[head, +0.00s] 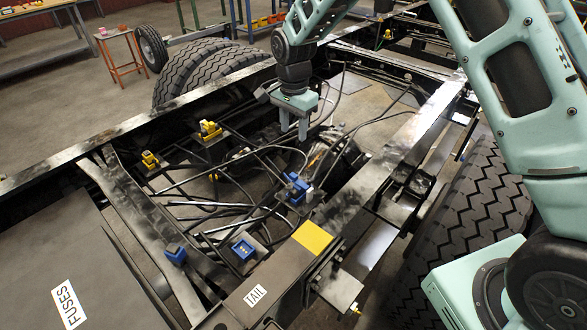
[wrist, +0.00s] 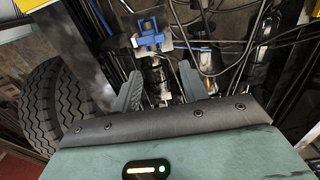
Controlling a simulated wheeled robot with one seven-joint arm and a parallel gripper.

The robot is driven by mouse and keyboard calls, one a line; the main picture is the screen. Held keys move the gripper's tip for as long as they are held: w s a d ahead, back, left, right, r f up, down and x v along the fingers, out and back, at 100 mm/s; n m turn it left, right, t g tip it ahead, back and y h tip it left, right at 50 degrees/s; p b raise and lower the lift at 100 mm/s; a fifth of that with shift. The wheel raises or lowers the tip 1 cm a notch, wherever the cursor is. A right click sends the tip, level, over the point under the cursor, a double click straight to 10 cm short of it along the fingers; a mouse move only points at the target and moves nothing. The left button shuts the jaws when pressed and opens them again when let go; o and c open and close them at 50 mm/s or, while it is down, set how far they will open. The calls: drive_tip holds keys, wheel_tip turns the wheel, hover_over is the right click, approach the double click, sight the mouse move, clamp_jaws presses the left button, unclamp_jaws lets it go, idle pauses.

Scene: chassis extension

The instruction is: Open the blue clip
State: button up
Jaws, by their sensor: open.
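A blue clip (head: 297,188) sits among black cables in the middle of the truck chassis in the head view. A blue clip (wrist: 149,38) also shows in the wrist view, just beyond my fingertips near the top. Two more blue pieces, a small block (head: 175,253) and a blue-framed part (head: 243,250), sit on the frame lower left. My gripper (head: 294,133) points down above and behind the clip, apart from it. In the wrist view its two grey fingers (wrist: 160,78) are spread with nothing held. I cannot tell whether the clip's latch is open.
Black cables and hoses cross the bay. Yellow clips (head: 209,130) sit along the left rail. Dark chassis rails (head: 400,150) and large tyres (head: 465,215) flank the bay.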

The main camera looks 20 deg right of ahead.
sight(293, 175)
wheel_tip(293, 175, down, 16)
drive_tip(key=p, duration=0.5)
drive_tip(key=shift+r, duration=0.1)
clamp_jaws()
